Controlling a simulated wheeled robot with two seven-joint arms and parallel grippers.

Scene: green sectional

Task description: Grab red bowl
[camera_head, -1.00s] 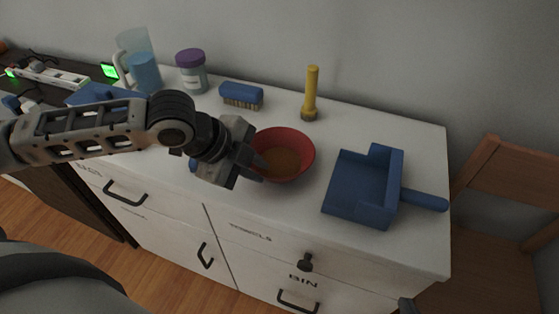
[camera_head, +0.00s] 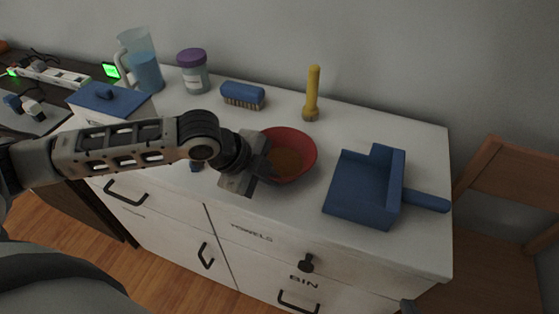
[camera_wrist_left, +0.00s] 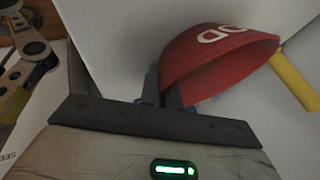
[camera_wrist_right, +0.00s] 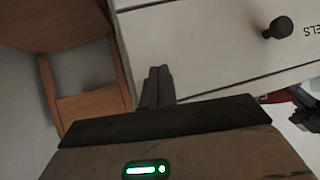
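The red bowl (camera_head: 304,147) stands on the white cabinet top, with a brownish inside. It also shows in the left wrist view (camera_wrist_left: 225,55), with pale lettering on its outer wall. My left gripper (camera_head: 266,170) is at the bowl's near left rim. In the left wrist view its fingers (camera_wrist_left: 162,92) are close together at the bowl's edge, one in front of the wall, and look shut on it. My right gripper (camera_wrist_right: 157,85) is shut and empty, low in front of the cabinet by the chair.
A blue dustpan (camera_head: 362,190) lies right of the bowl. A yellow flashlight (camera_head: 313,92), a blue brush (camera_head: 243,95), a purple-lidded jar (camera_head: 193,72) and a pitcher (camera_head: 140,60) stand behind. A blue-lidded box (camera_head: 105,100) is at left. A wooden chair (camera_head: 510,180) stands at right.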

